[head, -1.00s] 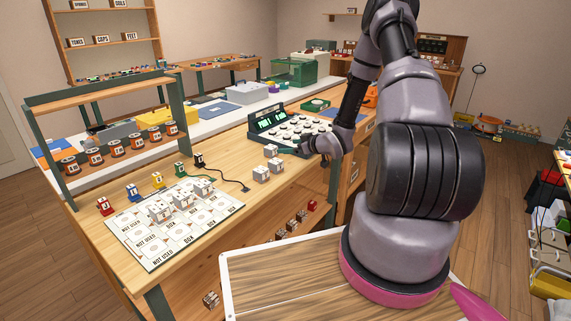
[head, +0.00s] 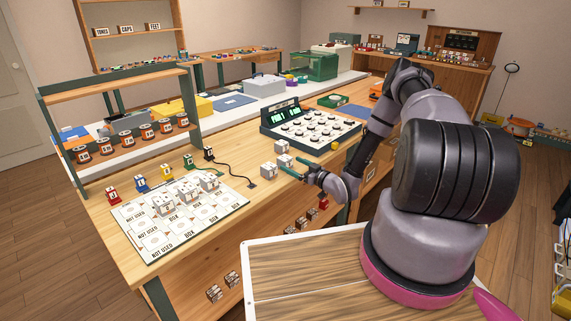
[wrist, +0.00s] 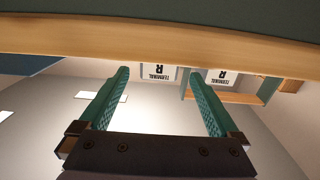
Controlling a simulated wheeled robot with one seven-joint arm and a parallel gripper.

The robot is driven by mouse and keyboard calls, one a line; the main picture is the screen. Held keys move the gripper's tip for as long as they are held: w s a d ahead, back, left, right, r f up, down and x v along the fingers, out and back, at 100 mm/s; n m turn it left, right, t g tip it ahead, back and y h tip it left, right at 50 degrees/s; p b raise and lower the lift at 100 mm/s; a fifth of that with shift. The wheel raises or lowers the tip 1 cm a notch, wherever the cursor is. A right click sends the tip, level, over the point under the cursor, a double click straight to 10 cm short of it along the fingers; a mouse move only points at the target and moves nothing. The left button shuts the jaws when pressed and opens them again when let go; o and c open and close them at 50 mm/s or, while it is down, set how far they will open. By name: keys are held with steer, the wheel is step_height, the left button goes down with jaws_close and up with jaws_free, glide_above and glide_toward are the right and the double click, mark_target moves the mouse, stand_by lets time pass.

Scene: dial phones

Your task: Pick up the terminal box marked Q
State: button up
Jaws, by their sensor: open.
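My gripper (head: 287,164) is open and empty, with its green fingers by the right side of a small group of pale cubes near the bench's front edge. In this group are a left cube (head: 268,170), a back cube (head: 282,147) and a right cube (head: 284,160); their marks are too small to read. In the wrist view the open fingers (wrist: 158,95) show a clear gap. Beyond them, upside down, two white labels (wrist: 158,72) (wrist: 223,77) read TERMINAL R. No mark Q is legible in either view.
A printed mat (head: 180,225) with several pale cubes lies at the left of the bench (head: 240,212). A black cable (head: 232,175) lies between. A dial panel (head: 312,130) stands behind. Small boxes (head: 222,287) sit below the bench top.

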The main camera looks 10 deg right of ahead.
mark_target(289, 161)
steer(key=x, duration=0.5)
steer(key=shift+w+r, duration=0.1)
steer(key=shift+r, duration=0.15)
steer(key=shift+c, duration=0.3)
steer(key=c, duration=1.4)
